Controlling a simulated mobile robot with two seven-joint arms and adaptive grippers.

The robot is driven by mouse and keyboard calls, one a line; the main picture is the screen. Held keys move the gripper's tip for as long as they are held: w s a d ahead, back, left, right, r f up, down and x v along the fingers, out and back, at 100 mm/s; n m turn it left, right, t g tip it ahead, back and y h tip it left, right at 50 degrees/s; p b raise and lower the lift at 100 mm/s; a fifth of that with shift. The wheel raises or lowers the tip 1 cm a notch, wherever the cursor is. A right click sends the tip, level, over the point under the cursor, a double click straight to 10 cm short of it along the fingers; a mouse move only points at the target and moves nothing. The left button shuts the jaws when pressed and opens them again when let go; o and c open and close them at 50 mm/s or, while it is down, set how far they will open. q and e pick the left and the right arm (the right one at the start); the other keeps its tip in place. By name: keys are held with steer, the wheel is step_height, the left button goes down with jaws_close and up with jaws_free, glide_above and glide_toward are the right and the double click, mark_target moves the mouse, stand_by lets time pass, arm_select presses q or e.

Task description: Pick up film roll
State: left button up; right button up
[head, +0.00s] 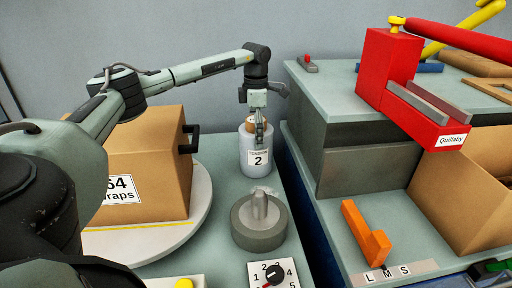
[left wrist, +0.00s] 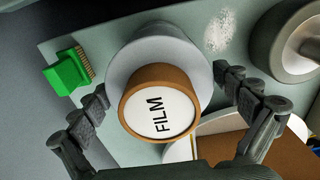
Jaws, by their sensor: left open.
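The film roll (left wrist: 158,103) shows in the left wrist view as a brown ring with a white top marked FILM. It sits on or in a pale grey cylinder (left wrist: 195,62). In the head view the cylinder (head: 255,158) stands upright with a label reading 2, and the brown top of the roll (head: 251,122) shows behind my fingers. My left gripper (head: 260,136) points down over the roll. In the left wrist view its open fingers (left wrist: 160,84) are on either side of the roll, with nothing held. I cannot tell whether they touch it. My right gripper is not in view.
A cardboard box (head: 160,165) on a round white turntable (head: 150,232) stands left. A grey round knob-like piece (head: 259,222) is in front. A green brush (left wrist: 68,70) lies near the cylinder. A raised bench with a red device (head: 388,75) and orange handle (head: 366,235) is right.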

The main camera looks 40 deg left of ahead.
arm_select(q)
steer(key=shift+r, duration=0.1)
steer(key=c, duration=1.6)
steer(key=shift+w+r, duration=0.1)
steer(key=shift+c, duration=0.2)
step_height(320, 180, up, 10)
steer(key=shift+f, duration=0.1)
